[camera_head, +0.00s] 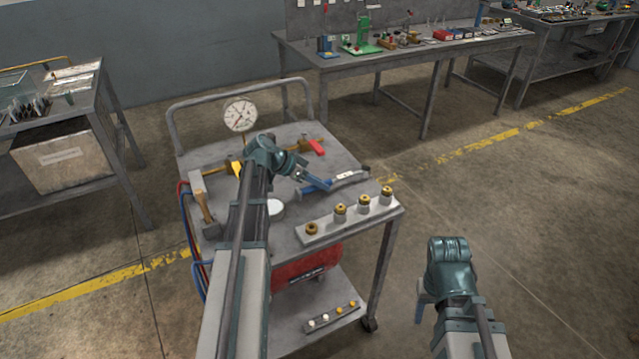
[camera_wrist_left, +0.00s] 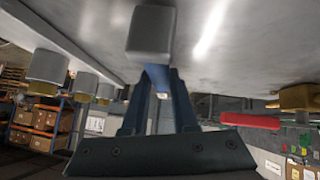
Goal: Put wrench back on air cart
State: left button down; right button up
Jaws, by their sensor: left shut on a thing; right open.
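The wrench (camera_head: 346,178) is a long tool with a blue handle, a grey shaft with a pale label and a dark head to the right. It lies along the middle of the air cart top (camera_head: 345,157). I cannot tell whether it touches the top or is just above it. My left gripper (camera_head: 322,184) reaches over the cart and is shut on the wrench. In the left wrist view my left gripper fingers (camera_wrist_left: 158,100) close around a blue part below a grey block. My right gripper (camera_head: 421,306) is open and empty, right of the cart and over the floor.
A pale rail (camera_head: 327,228) with brass-topped fittings lines the front edge. Workbenches (camera_head: 440,48) stand behind. Floor to the right is clear.

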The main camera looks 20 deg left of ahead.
pick_arm(q)
jog(key=shift+f, duration=0.2)
jog(key=c, duration=0.6)
grip_release()
jog(key=p+v, duration=0.9)
jog(key=v, duration=0.5)
jog(key=shift+w, duration=0.1)
